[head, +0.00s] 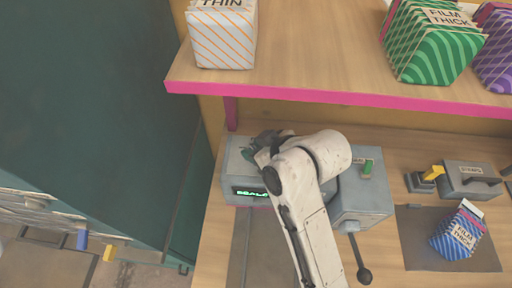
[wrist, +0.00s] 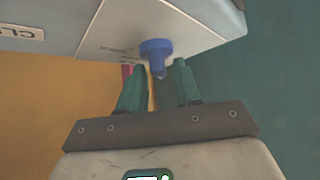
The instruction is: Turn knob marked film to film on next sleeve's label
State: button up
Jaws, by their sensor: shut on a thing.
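A blue knob (wrist: 156,47) sits on the pale face of the press in the wrist view; the small lettering beside it is too blurred to read. My gripper (wrist: 160,74) has its green fingers on either side of the knob's stem and is shut on it. In the head view my arm hides the knob, and my gripper (head: 260,150) is at the left part of the grey press (head: 232,165). A blue patterned sleeve (head: 455,238) labelled "FILM THICK" leans on the dark mat (head: 420,262) at the right.
A green display (head: 250,192) on the press is partly covered by my arm. A lever with a black ball (head: 364,275) sticks out in front. Orange "THIN" (head: 222,38) and green "FILM THICK" (head: 432,45) sleeves stand on the pink-edged shelf above. A dark teal wall is at the left.

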jog(key=shift+s+f, duration=0.1)
jog(key=shift+f, duration=0.15)
jog(key=o, duration=0.7)
jog(key=shift+d, duration=0.1)
jog(key=shift+r, duration=0.2)
jog(key=shift+s+d+r, duration=0.1)
jog(key=shift+d+r, duration=0.1)
jog(key=b+v, duration=0.1)
jog(key=v, duration=0.9)
